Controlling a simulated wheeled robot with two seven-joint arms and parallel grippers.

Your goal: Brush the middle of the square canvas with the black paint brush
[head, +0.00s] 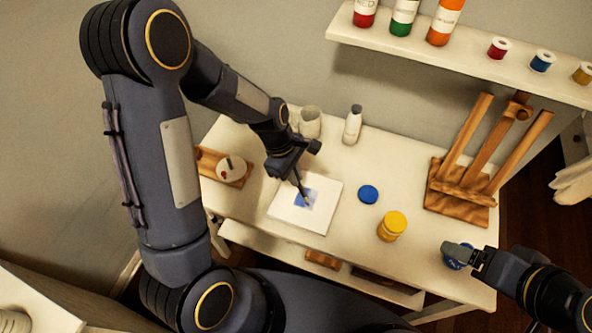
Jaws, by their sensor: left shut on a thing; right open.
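The square white canvas (325,190) lies flat on the table, with a blue paint patch (299,200) around its middle. My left gripper (295,172) is shut on the black paint brush (302,190), which slants down over the canvas. The brush tip is at or just above the blue patch; I cannot tell whether it touches. The gripper partly hides this jar.
A blue lid (368,194) and a yellow jar (392,227) are right of the canvas. A wooden easel (462,190) stands at the back right. A white bottle (352,125) and a cup (310,122) stand behind. A shelf (450,60) with paints is above.

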